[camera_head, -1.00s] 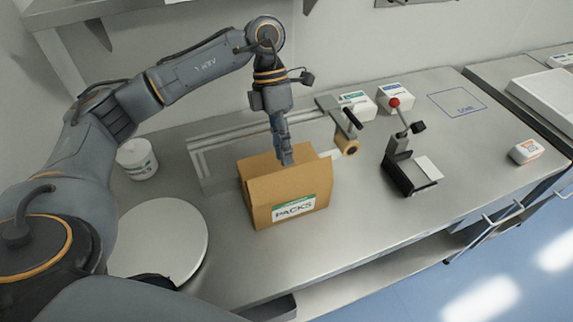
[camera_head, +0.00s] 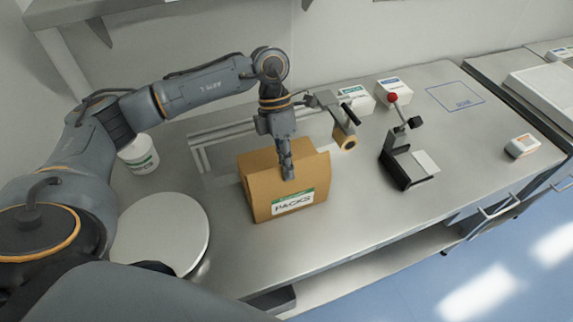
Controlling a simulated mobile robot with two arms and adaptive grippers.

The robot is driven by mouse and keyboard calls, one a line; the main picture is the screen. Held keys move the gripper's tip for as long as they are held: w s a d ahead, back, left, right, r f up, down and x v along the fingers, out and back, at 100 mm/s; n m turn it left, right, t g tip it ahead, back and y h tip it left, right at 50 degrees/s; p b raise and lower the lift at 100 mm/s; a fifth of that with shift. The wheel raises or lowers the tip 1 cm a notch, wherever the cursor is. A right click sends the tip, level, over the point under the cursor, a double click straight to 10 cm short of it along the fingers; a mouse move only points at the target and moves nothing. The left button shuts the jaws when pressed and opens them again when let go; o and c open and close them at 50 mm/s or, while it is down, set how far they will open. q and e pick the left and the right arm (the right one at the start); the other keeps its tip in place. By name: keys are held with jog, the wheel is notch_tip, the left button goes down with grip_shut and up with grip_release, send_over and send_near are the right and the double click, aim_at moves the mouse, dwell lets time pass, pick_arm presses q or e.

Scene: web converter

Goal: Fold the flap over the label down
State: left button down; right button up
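A brown cardboard box (camera_head: 258,205) stands on the steel bench in the head view. Its labelled side faces me, with a white and green label reading "PACKS" (camera_head: 293,201). The cardboard panel above the label, where the flap (camera_head: 312,172) is, still rises upward. The fold line between flap and side is hard to make out. My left gripper (camera_head: 287,173) points down at the middle of the flap, its fingers together with nothing visible between them. I cannot tell whether the fingertips touch the cardboard. The box's inside is mostly hidden. My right gripper is out of view.
A tape dispenser rail with a tape roll (camera_head: 345,138) stands behind the box. A black lever device with a red knob (camera_head: 405,165) is to the right. A round white plate (camera_head: 160,232) and a white tub (camera_head: 138,154) are left. Bench at front right is clear.

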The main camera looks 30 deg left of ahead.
aim_at(290, 189)
pick_arm(q)
jog(key=shift+w+a+f+b, duration=0.1)
jog(key=shift+f+b, duration=0.15)
jog(key=shift+b, duration=0.15)
jog(key=g+h+b, duration=0.1)
jog(key=b, duration=0.1)
jog(key=a+f+g+h+b, duration=0.1)
jog(key=b, duration=0.1)
jog(key=w+g+h+b, duration=0.1)
jog(key=b, duration=0.1)
jog(key=shift+w+a+f+h, duration=0.1)
jog(key=shift+a+f+h, duration=0.1)
jog(key=shift+f+h, duration=0.2)
jog(key=shift+r+g+h+b, duration=0.15)
jog(key=shift+g+h+b, duration=0.15)
jog(key=shift+b, duration=0.15)
jog(key=shift+a+r, duration=0.1)
jog(key=c, duration=1.6)
grip_release()
jog(key=shift+o, duration=0.2)
jog(key=shift+v, duration=3.8)
